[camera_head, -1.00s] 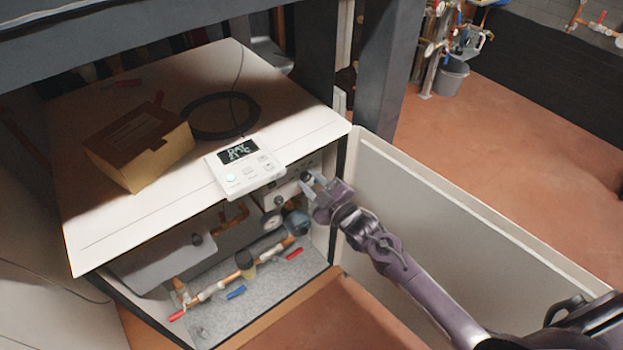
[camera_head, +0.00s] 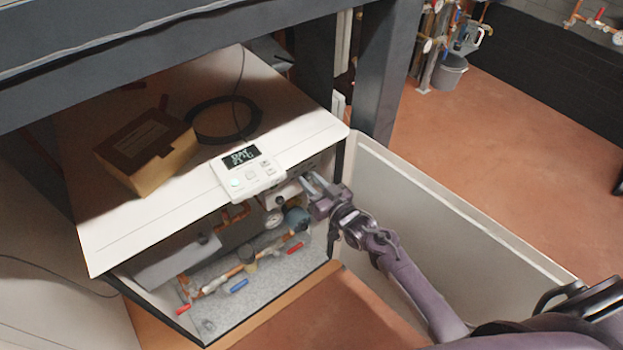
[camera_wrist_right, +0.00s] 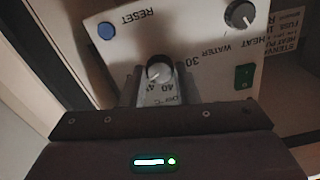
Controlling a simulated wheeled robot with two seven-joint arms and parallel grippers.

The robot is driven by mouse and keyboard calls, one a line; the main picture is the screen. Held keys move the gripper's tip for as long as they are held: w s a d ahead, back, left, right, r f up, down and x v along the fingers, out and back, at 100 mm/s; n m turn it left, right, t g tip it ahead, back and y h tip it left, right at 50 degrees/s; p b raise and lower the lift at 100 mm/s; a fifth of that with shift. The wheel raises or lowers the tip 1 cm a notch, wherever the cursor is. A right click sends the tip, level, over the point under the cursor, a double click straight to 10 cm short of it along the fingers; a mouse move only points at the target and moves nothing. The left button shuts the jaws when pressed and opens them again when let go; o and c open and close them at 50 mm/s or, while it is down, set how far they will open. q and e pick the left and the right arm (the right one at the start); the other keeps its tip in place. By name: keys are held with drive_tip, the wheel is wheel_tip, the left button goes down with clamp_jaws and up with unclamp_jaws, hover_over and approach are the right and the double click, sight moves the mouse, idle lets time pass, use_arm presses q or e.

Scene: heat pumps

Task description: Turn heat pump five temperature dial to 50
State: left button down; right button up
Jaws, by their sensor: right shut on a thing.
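The heat pump (camera_head: 105,235) is a white cabinet with its front open. Its control panel (camera_wrist_right: 203,45) fills the upper part of the right wrist view. The temperature dial (camera_wrist_right: 158,70) is a dark round knob with a light pointer face, with 30 and 40 printed beside it; other marks are hidden. My right gripper (camera_wrist_right: 155,85) has its fingers on both sides of this dial and is shut on it. In the head view the right gripper (camera_head: 312,187) reaches into the cabinet's upper right corner, where the dial is hidden. My left gripper is not in view.
A second knob (camera_wrist_right: 239,14), a blue reset button (camera_wrist_right: 106,31) and a green switch (camera_wrist_right: 244,76) share the panel. A display unit (camera_head: 246,172) overhangs the opening. A cardboard box (camera_head: 150,150) lies on top.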

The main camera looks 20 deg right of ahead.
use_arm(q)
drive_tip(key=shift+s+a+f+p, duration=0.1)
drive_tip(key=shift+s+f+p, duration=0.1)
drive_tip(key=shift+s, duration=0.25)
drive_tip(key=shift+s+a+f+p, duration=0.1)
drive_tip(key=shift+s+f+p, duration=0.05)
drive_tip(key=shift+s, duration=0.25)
use_arm(e)
drive_tip(key=shift+m, duration=1.3)
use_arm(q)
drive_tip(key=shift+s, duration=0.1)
use_arm(e)
drive_tip(key=o, duration=1)
drive_tip(key=shift+c, duration=0.2)
drive_tip(key=shift+s+d, duration=0.1)
drive_tip(key=shift+s, duration=0.1)
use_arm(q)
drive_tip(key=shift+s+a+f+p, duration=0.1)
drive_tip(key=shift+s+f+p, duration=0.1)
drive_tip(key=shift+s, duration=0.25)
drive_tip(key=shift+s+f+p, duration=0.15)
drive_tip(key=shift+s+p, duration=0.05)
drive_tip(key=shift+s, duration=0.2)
use_arm(e)
drive_tip(key=v, duration=0.7)
drive_tip(key=shift+s, duration=0.2)
